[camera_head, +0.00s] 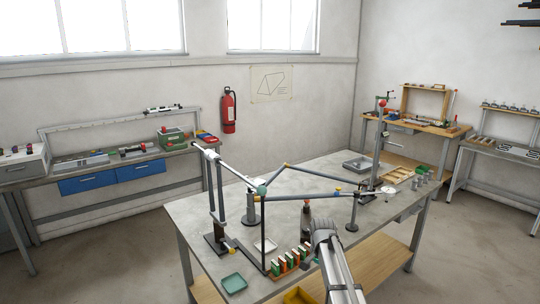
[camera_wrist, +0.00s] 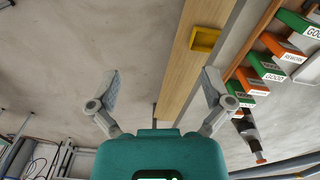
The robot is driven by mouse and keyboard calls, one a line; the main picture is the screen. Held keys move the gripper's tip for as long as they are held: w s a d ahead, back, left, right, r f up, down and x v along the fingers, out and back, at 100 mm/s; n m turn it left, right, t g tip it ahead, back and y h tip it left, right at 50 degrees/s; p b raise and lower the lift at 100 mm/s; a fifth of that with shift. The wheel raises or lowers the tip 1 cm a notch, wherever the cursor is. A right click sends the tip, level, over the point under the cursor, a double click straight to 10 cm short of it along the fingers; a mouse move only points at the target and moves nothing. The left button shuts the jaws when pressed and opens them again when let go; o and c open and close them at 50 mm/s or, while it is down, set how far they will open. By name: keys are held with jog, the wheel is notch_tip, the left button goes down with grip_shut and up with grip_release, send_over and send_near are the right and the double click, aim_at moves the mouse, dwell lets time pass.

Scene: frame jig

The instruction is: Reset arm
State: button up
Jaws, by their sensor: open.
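My gripper (camera_wrist: 160,85) is open in the wrist view, its two fingers spread wide with nothing between them. Beyond them are bare floor and a wooden board. In the head view my arm rises from the bottom edge, right of centre, in front of the grey worktable (camera_head: 190,212); I cannot make out the fingers there. A frame of grey tubes (camera_head: 305,172) with a green joint (camera_head: 261,190) is held on stands above the table.
A rack of green and orange blocks (camera_head: 289,262) stands at the table's near edge; its labelled blocks show at right in the wrist view (camera_wrist: 268,67). A yellow tray (camera_wrist: 205,39) lies on the wooden board. A pale green tray (camera_head: 234,283) is at the table's near left.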

jog(key=s+f+n+b, duration=0.2)
jog(key=s+n, duration=0.2)
jog(key=s, duration=0.7)
jog(key=s+f+n+b, duration=0.3)
jog(key=s+n, duration=0.1)
jog(key=s, duration=0.7)
jog(key=shift+f, duration=0.3)
